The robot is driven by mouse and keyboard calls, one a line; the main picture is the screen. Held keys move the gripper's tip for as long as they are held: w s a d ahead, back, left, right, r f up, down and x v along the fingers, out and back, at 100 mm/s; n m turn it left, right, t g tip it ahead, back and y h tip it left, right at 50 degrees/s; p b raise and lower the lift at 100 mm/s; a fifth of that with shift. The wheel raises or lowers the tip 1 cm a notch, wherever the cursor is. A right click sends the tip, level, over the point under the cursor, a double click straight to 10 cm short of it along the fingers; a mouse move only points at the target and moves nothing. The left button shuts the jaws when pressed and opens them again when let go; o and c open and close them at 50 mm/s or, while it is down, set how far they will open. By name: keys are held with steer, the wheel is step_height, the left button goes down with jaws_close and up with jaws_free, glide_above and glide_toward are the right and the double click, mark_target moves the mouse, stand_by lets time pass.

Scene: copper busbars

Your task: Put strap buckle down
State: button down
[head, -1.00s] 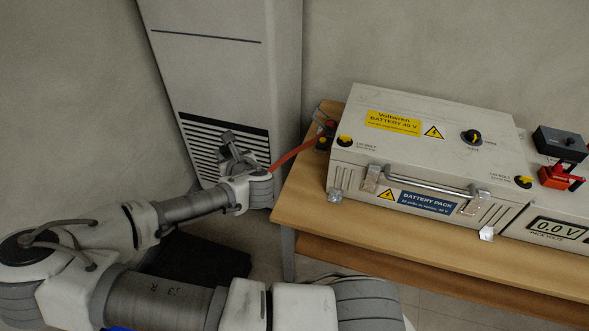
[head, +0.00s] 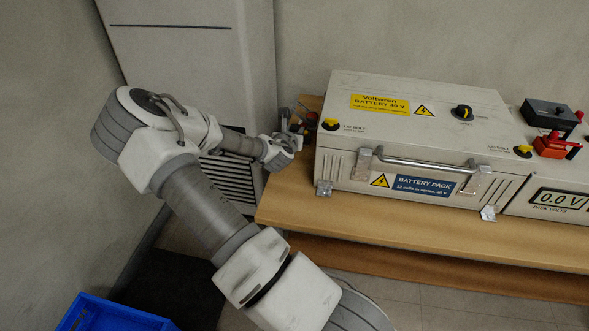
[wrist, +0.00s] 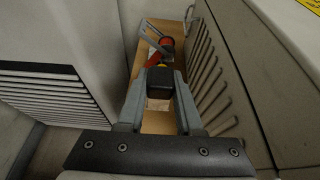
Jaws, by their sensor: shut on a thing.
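My gripper (head: 291,132) is at the left end of the wooden bench, beside the left side of the battery pack (head: 425,125). In the wrist view my gripper (wrist: 160,84) is shut on a small black block, which I take for the strap buckle (wrist: 160,78). An orange-red piece (wrist: 163,46), perhaps the strap, shows just beyond it with a bit of yellow. The buckle's underside is hidden, so I cannot tell whether it touches the bench. In the head view the buckle cannot be made out.
A grey bracket-like part (wrist: 153,38) lies beyond the buckle on the narrow strip of bench (head: 340,215). The vented pack side is close on the right, a louvred cabinet (head: 190,60) on the left. A blue crate (head: 105,315) stands on the floor.

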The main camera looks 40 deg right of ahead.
mark_target(295, 164)
step_height(295, 164, down, 10)
steer(key=b, duration=0.3)
steer(key=shift+r, duration=0.1)
steer(key=shift+f+b, duration=0.25)
steer(key=shift+b, duration=0.15)
steer(key=c, duration=0.6)
jaws_free()
steer(key=shift+r, duration=0.1)
steer(key=shift+r, duration=0.1)
